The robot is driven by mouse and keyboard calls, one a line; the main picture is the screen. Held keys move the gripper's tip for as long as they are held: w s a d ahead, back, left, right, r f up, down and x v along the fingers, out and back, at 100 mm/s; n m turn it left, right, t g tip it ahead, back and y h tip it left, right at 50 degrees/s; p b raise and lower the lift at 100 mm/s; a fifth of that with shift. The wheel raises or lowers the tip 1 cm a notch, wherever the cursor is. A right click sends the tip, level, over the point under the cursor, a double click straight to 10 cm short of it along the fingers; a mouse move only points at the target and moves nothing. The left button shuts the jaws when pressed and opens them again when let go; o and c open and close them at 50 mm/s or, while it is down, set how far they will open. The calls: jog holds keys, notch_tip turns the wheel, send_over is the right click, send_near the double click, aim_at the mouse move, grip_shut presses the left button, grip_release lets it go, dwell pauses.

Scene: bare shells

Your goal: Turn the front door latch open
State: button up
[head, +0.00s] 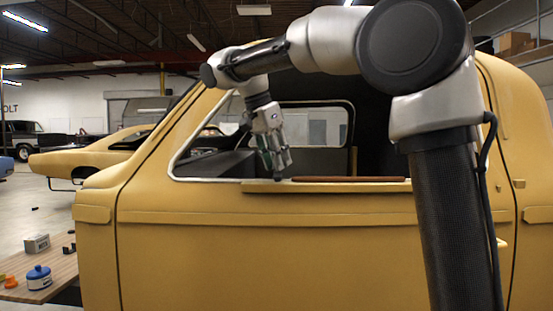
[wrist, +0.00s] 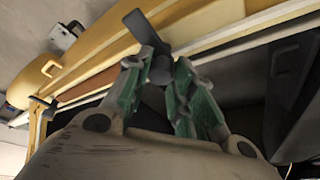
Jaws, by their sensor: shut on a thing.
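The yellow vehicle shell's front door (head: 280,235) fills the middle of the head view, with an open window above it. My gripper (head: 277,165) points down at the window sill. In the wrist view, my gripper's green-padded fingers (wrist: 162,68) are closed around a dark grey latch (wrist: 136,20). Its lever end sticks out past the fingertips toward the upper left, and its lower part lies between the fingers. I cannot make out the latch in the head view, where the gripper covers that spot.
A brown strip (head: 348,179) lies along the sill to the right of my gripper. The window frame (head: 190,150) rises close on the left. Another yellow car shell (head: 95,155) stands behind.

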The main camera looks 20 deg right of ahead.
dwell(0.4)
jog(key=o, duration=1)
jog(key=v, duration=1.2)
